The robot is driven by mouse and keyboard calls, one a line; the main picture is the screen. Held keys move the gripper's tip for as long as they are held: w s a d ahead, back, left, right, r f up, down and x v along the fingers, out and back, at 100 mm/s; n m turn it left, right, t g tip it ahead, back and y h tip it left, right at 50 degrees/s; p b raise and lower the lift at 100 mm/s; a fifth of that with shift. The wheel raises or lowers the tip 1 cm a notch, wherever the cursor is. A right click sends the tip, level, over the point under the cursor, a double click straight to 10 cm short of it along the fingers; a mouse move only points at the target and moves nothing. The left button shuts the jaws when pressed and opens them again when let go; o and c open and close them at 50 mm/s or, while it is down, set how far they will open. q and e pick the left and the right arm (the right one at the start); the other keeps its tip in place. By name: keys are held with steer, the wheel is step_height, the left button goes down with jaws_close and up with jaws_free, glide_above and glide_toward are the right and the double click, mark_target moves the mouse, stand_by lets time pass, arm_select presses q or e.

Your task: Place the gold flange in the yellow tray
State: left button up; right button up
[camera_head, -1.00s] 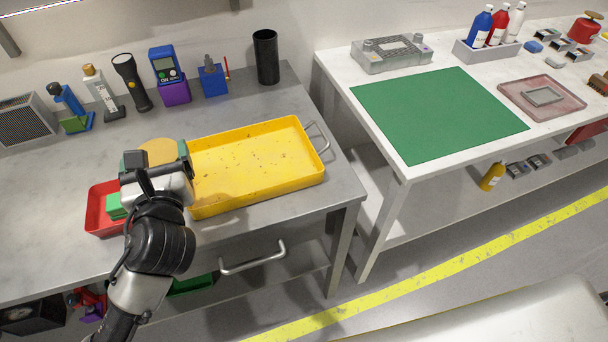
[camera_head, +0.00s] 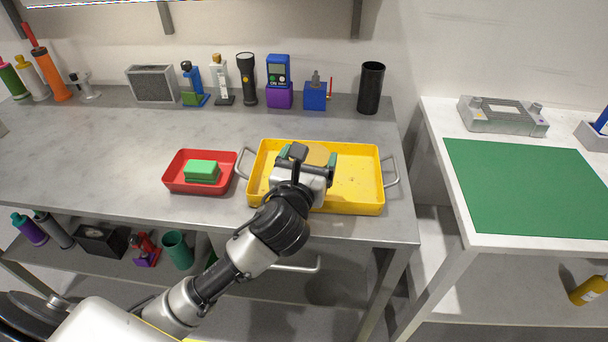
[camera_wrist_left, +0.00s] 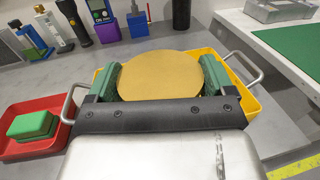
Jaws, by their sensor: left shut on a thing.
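The gold flange (camera_wrist_left: 160,75) is a flat round disc held between the green fingers of my left gripper (camera_wrist_left: 158,82) in the left wrist view. In the head view the flange (camera_head: 318,154) shows partly past my left gripper (camera_head: 307,158), over the yellow tray (camera_head: 365,200). The gripper hides part of the flange and the tray's middle. The yellow tray (camera_wrist_left: 247,100) also shows behind and beside the flange in the wrist view. I cannot tell whether the flange touches the tray floor. My right gripper is not in view.
A red tray (camera_head: 172,184) with a green block (camera_head: 202,171) stands left of the yellow tray. A black cylinder (camera_head: 370,88), a blue device (camera_head: 315,95) and a flashlight (camera_head: 246,78) line the back. The bench between is clear. A green mat (camera_head: 530,185) lies on the right table.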

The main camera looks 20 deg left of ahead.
arm_select(q)
steer(key=shift+w+a+f, duration=0.9)
steer(key=shift+a, duration=0.25)
step_height(320, 180, down, 4)
steer(key=shift+r+b, duration=0.25)
steer(key=shift+b, duration=0.4)
steer(key=shift+f, duration=0.2)
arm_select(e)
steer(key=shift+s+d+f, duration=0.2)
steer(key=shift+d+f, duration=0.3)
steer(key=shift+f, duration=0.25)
arm_select(q)
steer(key=shift+f, duration=0.1)
steer(key=o, duration=0.8)
steer(key=shift+f, duration=0.1)
